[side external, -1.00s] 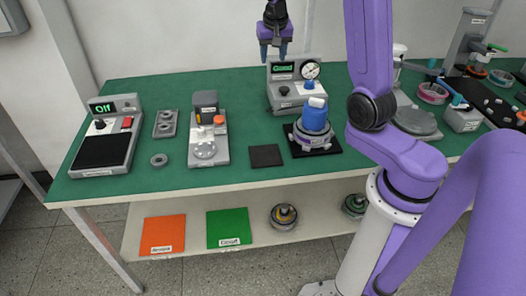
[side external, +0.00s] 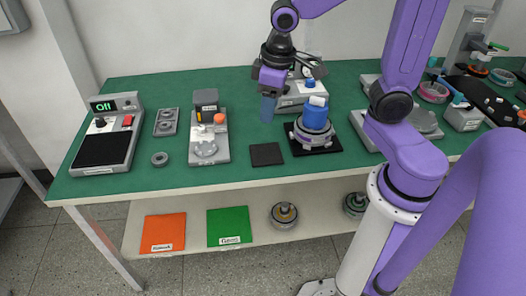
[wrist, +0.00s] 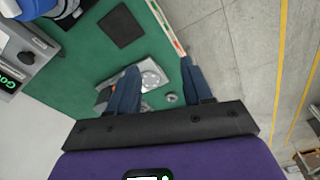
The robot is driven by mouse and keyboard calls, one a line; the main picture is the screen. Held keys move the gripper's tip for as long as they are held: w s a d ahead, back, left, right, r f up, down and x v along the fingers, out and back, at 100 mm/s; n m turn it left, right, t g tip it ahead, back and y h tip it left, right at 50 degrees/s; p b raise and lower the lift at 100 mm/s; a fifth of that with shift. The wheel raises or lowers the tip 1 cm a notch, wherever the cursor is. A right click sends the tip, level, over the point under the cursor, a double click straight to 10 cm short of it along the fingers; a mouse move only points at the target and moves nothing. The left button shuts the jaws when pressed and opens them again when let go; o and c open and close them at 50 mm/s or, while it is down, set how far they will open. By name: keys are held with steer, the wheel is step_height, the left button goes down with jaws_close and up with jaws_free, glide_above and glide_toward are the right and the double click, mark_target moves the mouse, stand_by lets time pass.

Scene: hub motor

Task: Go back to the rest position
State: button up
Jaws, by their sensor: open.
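My gripper (side external: 268,112) hangs above the green table, in front of the gauge box and left of the blue-topped part. Its blue fingers point down. In the wrist view my gripper (wrist: 157,78) has its two fingers apart with nothing held between them. The blue-topped part (side external: 315,116) sits upright on a round grey hub on a black pad, apart from my gripper. The gauge box (side external: 298,97) is partly hidden behind my gripper and wrist.
A lower shelf holds orange and green sheets and hubs. Open floor lies in front.

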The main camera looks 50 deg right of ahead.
steer(key=s+a+f+n+g, duration=0.1)
steer(key=s+n, duration=0.6)
steer(key=s, duration=0.9)
steer(key=shift+s+n, duration=0.25)
steer(key=shift+n, duration=0.15)
steer(key=shift+f, duration=0.1)
stand_by(1.2)
